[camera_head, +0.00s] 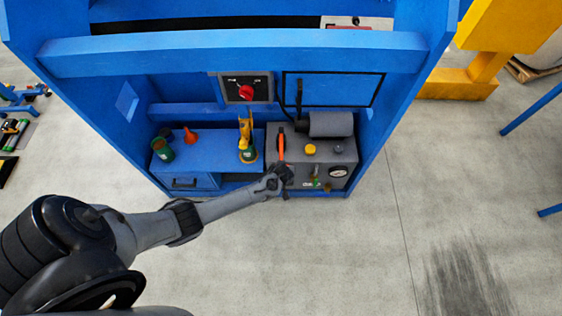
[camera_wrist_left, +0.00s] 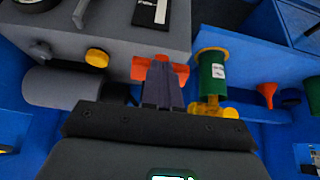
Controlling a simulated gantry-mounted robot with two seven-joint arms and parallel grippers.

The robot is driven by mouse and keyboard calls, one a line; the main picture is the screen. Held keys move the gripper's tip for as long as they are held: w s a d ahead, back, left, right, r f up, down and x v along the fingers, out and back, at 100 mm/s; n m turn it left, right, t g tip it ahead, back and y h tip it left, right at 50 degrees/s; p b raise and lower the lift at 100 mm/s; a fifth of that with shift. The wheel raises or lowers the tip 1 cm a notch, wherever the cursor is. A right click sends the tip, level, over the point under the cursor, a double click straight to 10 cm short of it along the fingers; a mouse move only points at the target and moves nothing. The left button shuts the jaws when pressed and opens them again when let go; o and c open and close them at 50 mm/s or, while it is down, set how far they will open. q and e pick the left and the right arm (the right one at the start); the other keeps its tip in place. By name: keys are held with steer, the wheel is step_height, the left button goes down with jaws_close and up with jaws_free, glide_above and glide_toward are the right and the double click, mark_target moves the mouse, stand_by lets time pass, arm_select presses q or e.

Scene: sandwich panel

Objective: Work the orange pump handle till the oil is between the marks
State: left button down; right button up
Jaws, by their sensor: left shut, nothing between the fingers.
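The orange pump handle (camera_head: 281,146) stands on the grey pump unit (camera_head: 345,155) in the blue bay. My left gripper (camera_head: 284,174) is shut with nothing between its fingers, close in front of the handle. In the left wrist view the gripper's fingers (camera_wrist_left: 164,72) overlap the orange handle (camera_wrist_left: 138,68), which shows on both sides of them; I cannot tell whether they touch. My right gripper is not in view.
A round gauge (camera_head: 338,171) and yellow cap (camera_head: 310,149) are on the unit. To its left are a green-and-yellow oil can (camera_head: 247,152), an orange funnel (camera_head: 190,136) and a green container (camera_head: 163,150). A blue beam (camera_head: 230,54) crosses above. Floor in front is clear.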

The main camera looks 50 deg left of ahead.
arm_select(q)
steer(key=s+d+p+v, duration=0.1)
steer(key=p+v, duration=0.7)
steer(key=v, duration=0.5)
steer(key=shift+d, duration=0.15)
stand_by(0.4)
